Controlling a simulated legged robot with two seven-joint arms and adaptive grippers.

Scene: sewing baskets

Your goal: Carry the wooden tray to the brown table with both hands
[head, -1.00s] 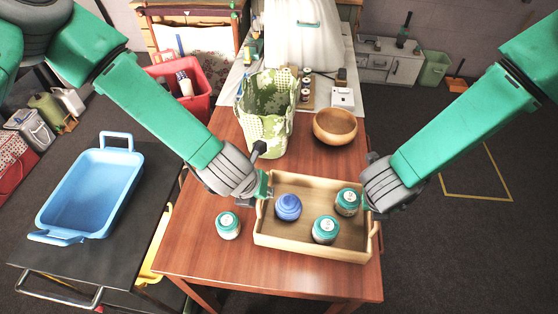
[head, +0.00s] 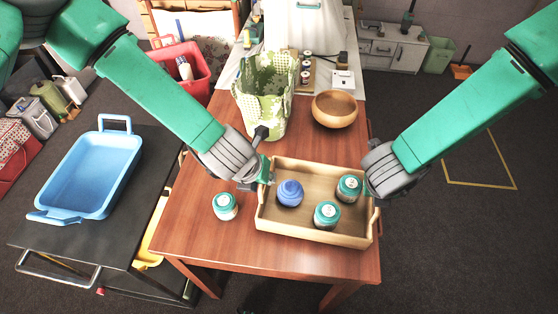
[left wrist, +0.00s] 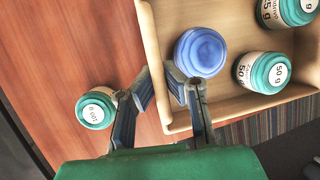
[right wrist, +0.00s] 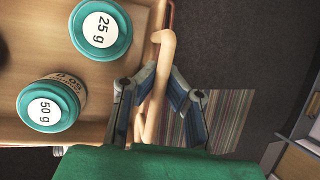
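The wooden tray (head: 315,232) sits level at the front of the brown table (head: 190,235). It holds a blue jar (head: 290,193) and two teal-lidded weight jars (head: 348,188) (head: 327,214). My left gripper (left wrist: 160,75) has its fingers on either side of the tray's left side, close against the wood. Whether the tray's underside touches the table is hidden.
A third teal-lidded jar (head: 226,206) stands on the table left of the tray. A patterned basket (head: 262,105) and a wooden bowl (head: 335,109) stand behind it. A blue tray (head: 82,180) lies on a black cart (head: 125,235) at left. Open floor (head: 450,240) is at right.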

